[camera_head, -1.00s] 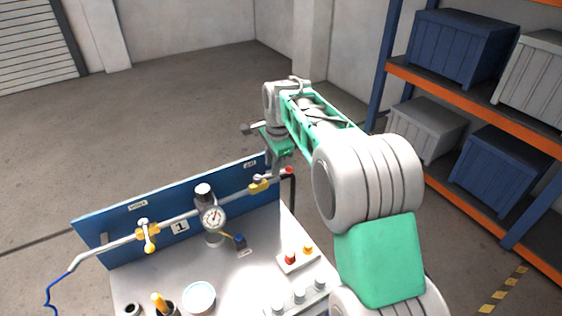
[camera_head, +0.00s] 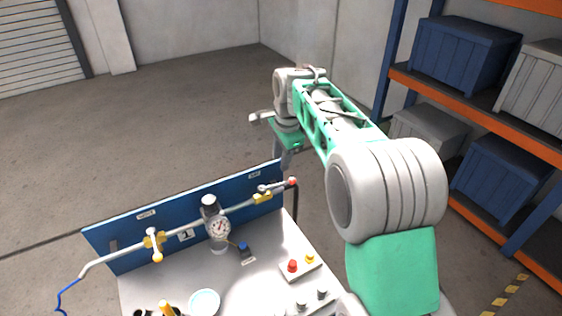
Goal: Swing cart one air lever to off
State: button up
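Cart one has a blue back panel (camera_head: 125,240) and a number plate (camera_head: 186,235) that appears to read 1. A pipe runs along the panel. A yellow valve (camera_head: 263,197) with a small lever sits at its right end, below a small label (camera_head: 255,174) that is too small to read surely. Another yellow valve (camera_head: 154,243) with a yellow handle sits at the left, below another label (camera_head: 146,214). My gripper (camera_head: 283,165) points down by the panel's top right corner, just above and right of the right valve. Its fingertips are partly hidden, and contact with the lever cannot be made out.
A round gauge (camera_head: 219,228) stands mid-pipe. A button box (camera_head: 300,266), a pale bowl (camera_head: 205,302) and knobs are on the cart top. A shelf with crates (camera_head: 465,50) stands at right. The floor behind the cart is clear.

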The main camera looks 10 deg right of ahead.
jog(key=shift+s+r, duration=0.15)
jog(key=shift+r, duration=0.3)
jog(key=v, duration=0.7)
jog(key=shift+r+b, duration=0.4)
jog(key=shift+r, duration=0.05)
jog(key=shift+c, duration=0.2)
